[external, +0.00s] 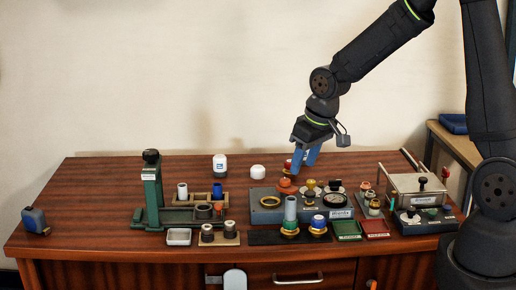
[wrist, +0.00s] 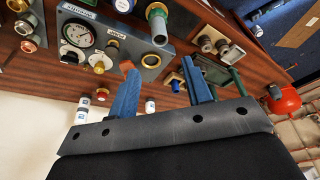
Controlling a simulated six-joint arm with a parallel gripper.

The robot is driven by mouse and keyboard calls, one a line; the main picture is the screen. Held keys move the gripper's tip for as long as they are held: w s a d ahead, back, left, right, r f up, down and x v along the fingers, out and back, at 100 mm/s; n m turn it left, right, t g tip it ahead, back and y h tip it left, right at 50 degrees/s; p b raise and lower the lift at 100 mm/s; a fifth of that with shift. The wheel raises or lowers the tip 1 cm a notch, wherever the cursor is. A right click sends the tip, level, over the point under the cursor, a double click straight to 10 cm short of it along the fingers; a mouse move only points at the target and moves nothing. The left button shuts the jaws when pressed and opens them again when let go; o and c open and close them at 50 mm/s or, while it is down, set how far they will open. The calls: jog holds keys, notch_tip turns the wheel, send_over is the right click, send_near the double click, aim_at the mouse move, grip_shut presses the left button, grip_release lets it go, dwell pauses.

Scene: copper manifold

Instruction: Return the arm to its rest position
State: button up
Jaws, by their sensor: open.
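My gripper (external: 304,160) hangs above the grey manifold panel (external: 262,215), near an orange-red knob (external: 286,187) at its back. In the wrist view, the two blue fingers of my gripper (wrist: 160,66) stand apart with nothing held between them. The panel also shows in the wrist view (wrist: 105,25), with a round gauge (wrist: 78,35) and a brass ring (wrist: 151,61).
A green press (external: 152,190) stands left on the wooden table (external: 100,190). White containers (external: 220,165) stand at the back. A pale metal box (external: 415,188) is at the right. A grey pipe (external: 290,208) stands upright at the panel's front. The air above the table's left is clear.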

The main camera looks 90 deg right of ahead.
aim_at(291, 198)
jog(key=shift+f, duration=0.1)
jog(key=x, duration=1.2)
dwell(0.4)
